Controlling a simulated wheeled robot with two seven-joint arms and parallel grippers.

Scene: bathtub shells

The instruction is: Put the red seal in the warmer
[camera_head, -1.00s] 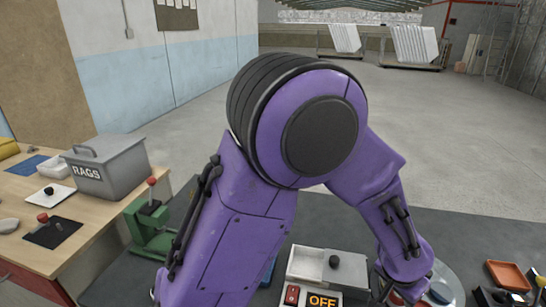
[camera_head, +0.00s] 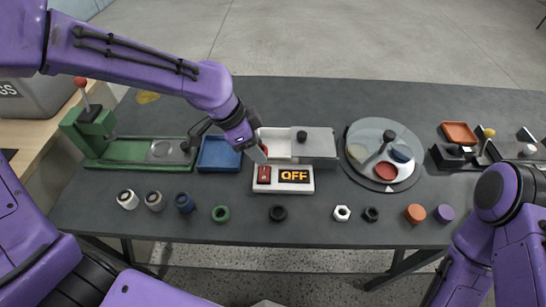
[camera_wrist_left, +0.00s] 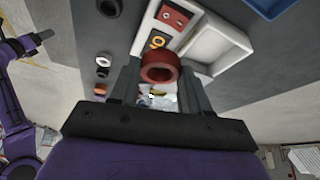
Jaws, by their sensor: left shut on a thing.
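My left gripper (camera_head: 260,153) is at the left end of the warmer (camera_head: 284,180), a white box. It is shut on the red seal (camera_wrist_left: 160,66), a thick ring between its fingertips in the left wrist view. In the head view only a bit of red shows at the fingertips. The warmer's grey lid (camera_head: 318,146) with a black knob sits to the right, leaving the left part of the box open. The open white cavity also shows in the left wrist view (camera_wrist_left: 214,48). The warmer's front has a red switch and an orange OFF display. My right gripper is out of view.
A blue tray (camera_head: 218,153) and a green press (camera_head: 130,150) stand left of the warmer. A round turntable (camera_head: 367,172) with coloured discs stands right. Several rings and nuts line the front of the dark table (camera_head: 330,220). An orange tray (camera_head: 459,133) is at right.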

